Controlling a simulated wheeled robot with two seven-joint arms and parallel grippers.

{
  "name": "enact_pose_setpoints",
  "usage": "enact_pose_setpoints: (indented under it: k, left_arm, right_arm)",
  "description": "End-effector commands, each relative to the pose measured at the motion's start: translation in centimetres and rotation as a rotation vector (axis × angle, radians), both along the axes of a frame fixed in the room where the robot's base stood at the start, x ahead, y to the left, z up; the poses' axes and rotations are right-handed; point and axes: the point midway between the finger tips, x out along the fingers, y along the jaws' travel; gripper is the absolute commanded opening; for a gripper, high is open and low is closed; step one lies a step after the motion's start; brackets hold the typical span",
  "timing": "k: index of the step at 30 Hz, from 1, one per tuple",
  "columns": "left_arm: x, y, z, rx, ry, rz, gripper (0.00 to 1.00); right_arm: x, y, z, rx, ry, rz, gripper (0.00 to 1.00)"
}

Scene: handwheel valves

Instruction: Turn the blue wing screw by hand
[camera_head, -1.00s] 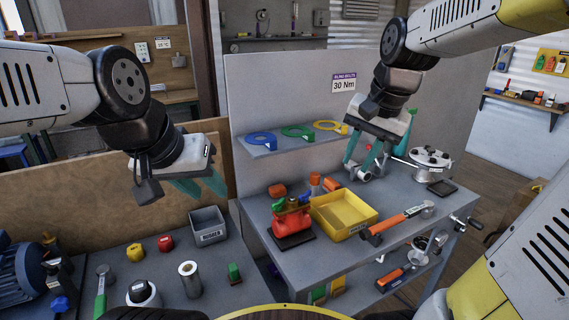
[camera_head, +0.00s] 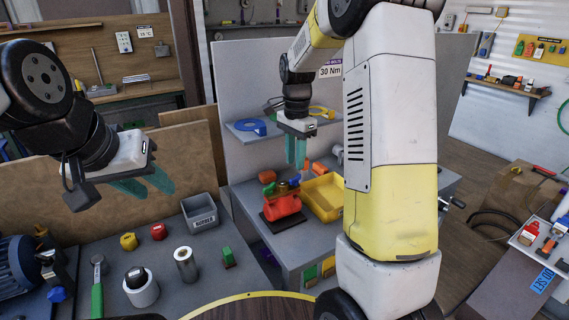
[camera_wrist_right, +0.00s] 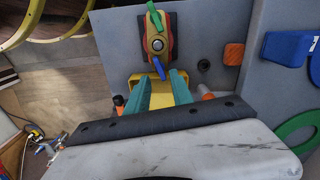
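A red valve body (camera_head: 283,206) stands on a dark plate on the grey bench, with a green wing (camera_head: 269,188) and a blue wing (camera_head: 294,181) on top. In the right wrist view the blue wing (camera_wrist_right: 160,68) points toward my fingers, and the green wing (camera_wrist_right: 154,15) points away. My right gripper (camera_head: 295,152) hangs fingers-down above and behind the valve, open and empty; in its wrist view the two teal fingers (camera_wrist_right: 160,86) are apart, short of the blue wing. My left gripper (camera_head: 146,187) is open and empty above the left bench.
A yellow bin (camera_head: 324,198) stands right of the valve, partly behind my right arm. An orange block (camera_wrist_right: 234,53) lies near the valve. A shelf with a blue ring (camera_head: 250,127) is behind. A grey bin (camera_head: 200,214) and a blue motor (camera_head: 18,275) are on the left bench.

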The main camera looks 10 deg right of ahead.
Motion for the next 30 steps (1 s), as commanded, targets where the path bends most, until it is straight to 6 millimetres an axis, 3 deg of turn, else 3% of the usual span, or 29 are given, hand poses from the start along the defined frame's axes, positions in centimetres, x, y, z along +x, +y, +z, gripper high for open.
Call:
enact_pose_setpoints:
  k: [11, 22, 23, 27, 30]
  left_arm:
    - [0.0, 0.0, 0.0, 0.0, 0.0, 0.0, 0.36]
    - [0.0, 0.0, 0.0, 0.0, 0.0, 0.0, 0.36]
    - [0.0, 0.0, 0.0, 0.0, 0.0, 0.0, 0.36]
    - [0.0, 0.0, 0.0, 0.0, 0.0, 0.0, 0.36]
    - [0.0, 0.0, 0.0, 0.0, 0.0, 0.0, 0.36]
  right_arm:
    - [-0.1, 0.0, -4.7, -0.001, 0.003, 0.001, 0.28]
    - [0.0, 0.0, -4.6, 0.0, -0.001, 0.001, 0.28]
    - [0.0, 0.0, -4.6, 0.0, -0.001, 0.001, 0.26]
    - [0.0, 0.0, -4.6, 0.0, -0.001, 0.001, 0.0]
    - [0.0, 0.0, -4.5, 0.0, -0.001, 0.001, 0.0]
